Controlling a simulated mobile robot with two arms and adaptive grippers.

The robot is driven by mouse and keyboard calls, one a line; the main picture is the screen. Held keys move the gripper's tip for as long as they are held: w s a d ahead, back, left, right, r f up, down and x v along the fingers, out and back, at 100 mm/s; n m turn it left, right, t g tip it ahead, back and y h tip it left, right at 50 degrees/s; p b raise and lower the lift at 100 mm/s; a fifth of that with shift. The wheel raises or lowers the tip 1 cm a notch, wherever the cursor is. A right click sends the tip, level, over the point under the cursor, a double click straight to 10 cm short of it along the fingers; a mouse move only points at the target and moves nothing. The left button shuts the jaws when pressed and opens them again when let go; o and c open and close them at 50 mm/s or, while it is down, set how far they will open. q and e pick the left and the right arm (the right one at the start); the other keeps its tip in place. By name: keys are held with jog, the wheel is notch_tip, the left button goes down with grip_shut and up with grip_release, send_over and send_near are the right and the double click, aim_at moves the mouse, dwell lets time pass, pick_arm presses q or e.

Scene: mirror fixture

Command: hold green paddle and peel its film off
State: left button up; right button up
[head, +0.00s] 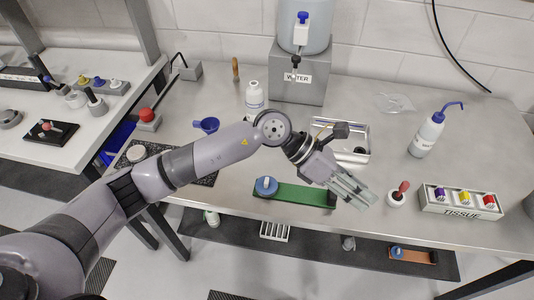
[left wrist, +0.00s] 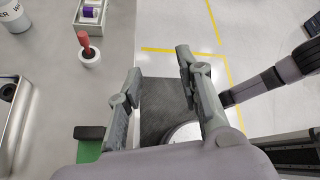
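The green paddle (head: 294,196) lies near the front edge of the steel table in the head view. It has a round blue knob at its left end and a black block at its right end. In the left wrist view its green end (left wrist: 88,152) shows at the lower left, partly cut off. I cannot make out a film on it. My left gripper (head: 358,195) is just right of the black block, above the table's front edge. Its fingers (left wrist: 160,64) are apart with nothing between them. My right gripper is not in view.
A red-handled tool in a white base (head: 397,193) and a tissue box (head: 460,201) stand right of my left gripper. A metal tray (head: 361,137) lies behind it. A spray bottle (head: 427,133) stands at the back right.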

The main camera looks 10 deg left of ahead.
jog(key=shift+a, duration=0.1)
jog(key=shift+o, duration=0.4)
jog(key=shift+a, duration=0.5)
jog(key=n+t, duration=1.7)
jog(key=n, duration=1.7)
send_near(333, 201)
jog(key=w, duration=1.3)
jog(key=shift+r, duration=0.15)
pick_arm(q)
jog(key=w+a+f+y, duration=0.1)
jog(key=w+a+y, duration=0.2)
jog(key=a, duration=0.4)
jog(key=w+a+f+m+t+y, duration=0.1)
jog(key=w+a+f+y, duration=0.1)
jog(key=a+y, duration=0.3)
jog(key=w+a+f+t+y, duration=0.1)
jog(key=w+a+f+y, duration=0.1)
jog(key=w+a, duration=0.3)
jog(key=a+y, duration=0.1)
jog(key=a, duration=0.3)
jog(key=shift+f+m+y, duration=0.25)
jog(key=shift+m+y, duration=0.15)
